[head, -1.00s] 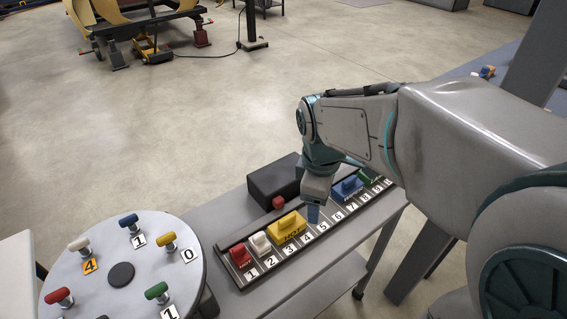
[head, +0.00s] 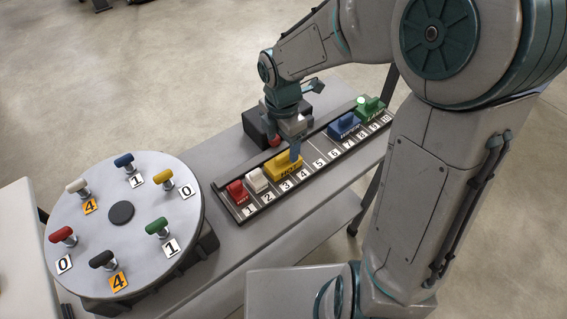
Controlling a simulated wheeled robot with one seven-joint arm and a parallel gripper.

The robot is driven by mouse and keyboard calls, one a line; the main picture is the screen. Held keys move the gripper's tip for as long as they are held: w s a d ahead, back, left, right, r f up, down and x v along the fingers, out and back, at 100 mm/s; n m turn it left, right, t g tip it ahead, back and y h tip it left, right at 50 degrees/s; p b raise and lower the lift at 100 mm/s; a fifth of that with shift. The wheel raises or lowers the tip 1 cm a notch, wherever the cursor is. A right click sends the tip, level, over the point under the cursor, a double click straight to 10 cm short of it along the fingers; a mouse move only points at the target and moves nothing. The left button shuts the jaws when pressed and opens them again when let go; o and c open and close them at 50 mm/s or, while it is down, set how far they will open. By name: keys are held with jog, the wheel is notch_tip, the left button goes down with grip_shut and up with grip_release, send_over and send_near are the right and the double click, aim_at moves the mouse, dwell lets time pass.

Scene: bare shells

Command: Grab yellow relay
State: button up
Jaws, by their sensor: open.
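The yellow relay (head: 281,168) is a yellow block with a raised grip and dark lettering. It sits in the numbered rail (head: 262,205) around slots 3 and 4, right of the white relay (head: 257,180) and the red relay (head: 237,191). My gripper (head: 295,152) points down at the right end of the yellow relay, its fingers overlapping the relay's top in the picture. It is open. Whether the fingers touch the relay cannot be told from this angle.
A blue relay (head: 343,125) and a green relay (head: 369,107) stand farther right in the rail. A dark box (head: 259,122) with a red button is behind it. A round table (head: 84,207) with coloured knobs and number cards stands at the left.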

aim_at(283, 154)
jog(key=shift+s+d+f+b, duration=0.1)
jog(key=shift+f+b, duration=0.05)
jog(key=shift+f, duration=0.9)
jog(key=shift+s+a+f+b, duration=0.1)
jog(key=shift+s+f+b, duration=0.1)
jog(key=shift+f, duration=0.85)
jog(key=shift+s+d+f+b, duration=0.1)
jog(key=shift+f+b, duration=0.05)
jog(key=shift+f, duration=0.9)
jog(key=shift+c, duration=0.3)
jog(key=c, duration=1.1)
